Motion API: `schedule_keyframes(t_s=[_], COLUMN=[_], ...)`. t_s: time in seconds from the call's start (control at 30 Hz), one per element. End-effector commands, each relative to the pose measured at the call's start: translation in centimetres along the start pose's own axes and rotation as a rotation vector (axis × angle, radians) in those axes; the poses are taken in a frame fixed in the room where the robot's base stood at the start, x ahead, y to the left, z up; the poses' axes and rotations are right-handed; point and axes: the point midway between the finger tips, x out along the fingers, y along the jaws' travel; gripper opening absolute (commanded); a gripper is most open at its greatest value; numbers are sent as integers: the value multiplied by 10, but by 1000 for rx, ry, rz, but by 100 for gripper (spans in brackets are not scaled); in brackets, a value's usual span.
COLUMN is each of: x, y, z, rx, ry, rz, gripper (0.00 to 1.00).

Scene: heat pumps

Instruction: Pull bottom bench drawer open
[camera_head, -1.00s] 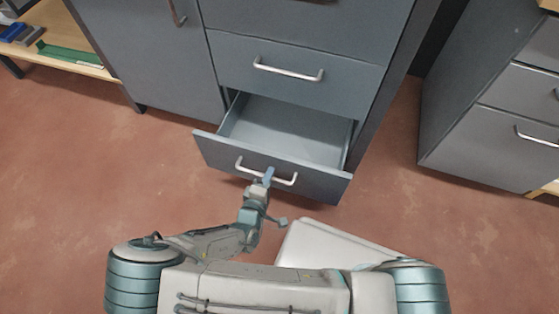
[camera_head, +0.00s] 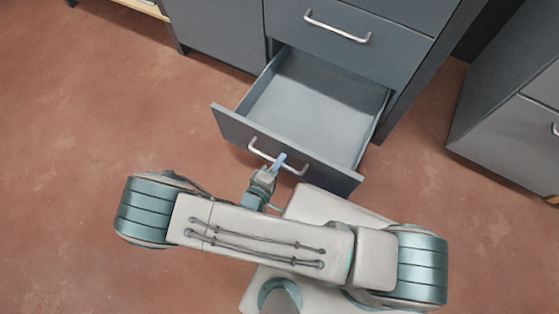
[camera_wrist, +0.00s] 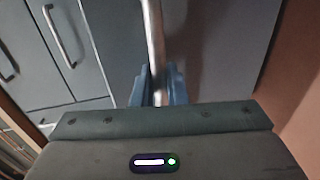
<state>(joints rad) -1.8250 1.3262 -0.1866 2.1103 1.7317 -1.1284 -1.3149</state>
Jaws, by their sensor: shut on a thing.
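The bottom bench drawer (camera_head: 318,108) is grey and stands pulled well out of the cabinet, with its empty inside showing in the head view. Its silver bar handle (camera_head: 258,152) is on the drawer front. My gripper (camera_head: 280,161) is shut on this handle near its middle, with its blue fingers around the bar. In the wrist view the handle (camera_wrist: 153,45) runs down between the blue fingers of my gripper (camera_wrist: 158,86).
A shut drawer (camera_head: 350,45) with its own bar handle is above the open one. A second grey cabinet (camera_head: 510,125) stands at the right. The reddish floor (camera_head: 90,110) is clear at the left.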

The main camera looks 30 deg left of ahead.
Motion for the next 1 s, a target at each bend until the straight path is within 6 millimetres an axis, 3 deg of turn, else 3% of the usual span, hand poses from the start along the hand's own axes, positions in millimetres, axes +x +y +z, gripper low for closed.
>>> schedule_keyframes(t_s=[0.07,0.1,0.17,0.57,1.0], x=[0,0,0,-8,-100], y=[0,0,0,1,2], z=[-1,-1,-1,-1,-1], rx=[2,2,2,1,1], ry=[1,1,0,4,5], rz=[-1,-1,-1,-1,-3], gripper=[0,15,30,30,30])
